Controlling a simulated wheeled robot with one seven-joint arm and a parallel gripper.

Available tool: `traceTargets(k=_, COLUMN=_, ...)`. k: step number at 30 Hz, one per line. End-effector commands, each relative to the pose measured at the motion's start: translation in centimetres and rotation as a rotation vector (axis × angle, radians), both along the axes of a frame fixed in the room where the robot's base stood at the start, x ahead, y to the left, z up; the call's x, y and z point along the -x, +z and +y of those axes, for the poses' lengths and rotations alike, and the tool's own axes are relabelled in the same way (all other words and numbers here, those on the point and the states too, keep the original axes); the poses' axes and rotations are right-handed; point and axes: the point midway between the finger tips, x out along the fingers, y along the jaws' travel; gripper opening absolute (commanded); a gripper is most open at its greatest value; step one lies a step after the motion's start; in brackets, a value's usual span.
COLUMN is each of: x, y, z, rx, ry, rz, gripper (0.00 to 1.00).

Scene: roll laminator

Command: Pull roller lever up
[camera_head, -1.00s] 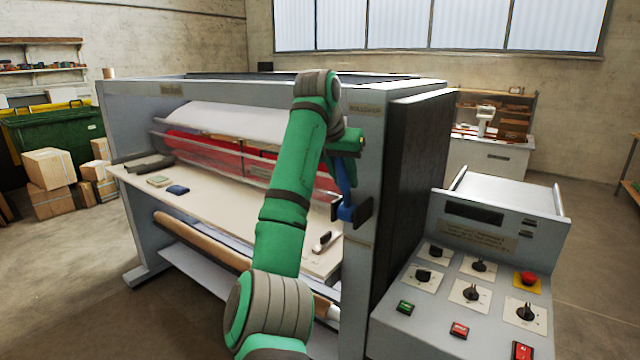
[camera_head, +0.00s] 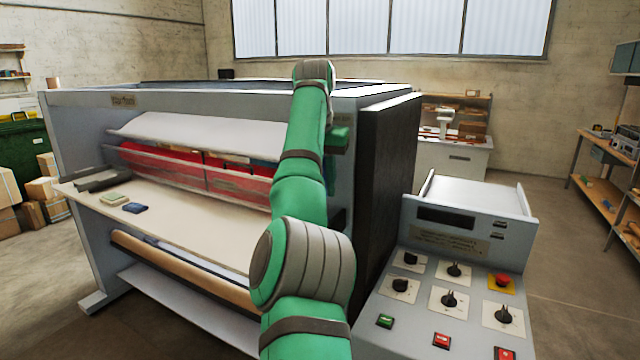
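The roll laminator (camera_head: 120,98) stands across the left and middle, with a red roller section (camera_head: 190,168) under a white sheet. My green arm reaches up and away in front of the machine's right end. A green part of my wrist shows beside the right end post, and my gripper's fingers are hidden behind my arm. The blue roller lever is hidden behind my arm too. I cannot tell whether the gripper touches the lever.
A control console (camera_head: 470,265) with several knobs and buttons stands at the front right, close to my arm. A feed table (camera_head: 190,225) with small pads runs along the laminator's front. Shelves (camera_head: 600,170) stand at the far right, with open floor before them.

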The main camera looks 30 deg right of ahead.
Motion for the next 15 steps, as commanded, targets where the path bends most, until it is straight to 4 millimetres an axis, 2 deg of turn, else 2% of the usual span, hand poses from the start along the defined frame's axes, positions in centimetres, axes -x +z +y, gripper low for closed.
traceTargets(k=11, x=0.05, y=-0.01, z=-0.33, rx=0.0, ry=-0.006, rz=-0.003, gripper=0.0)
traceTargets(k=12, x=0.05, y=-0.01, z=-0.33, rx=0.0, ry=-0.006, rz=-0.003, gripper=0.33)
traceTargets(k=14, x=0.06, y=-0.02, z=-0.31, rx=0.0, ry=-0.005, rz=-0.003, gripper=0.44)
traceTargets(k=15, x=0.05, y=-0.01, z=-0.27, rx=-0.001, ry=-0.005, rz=-0.002, gripper=0.44)
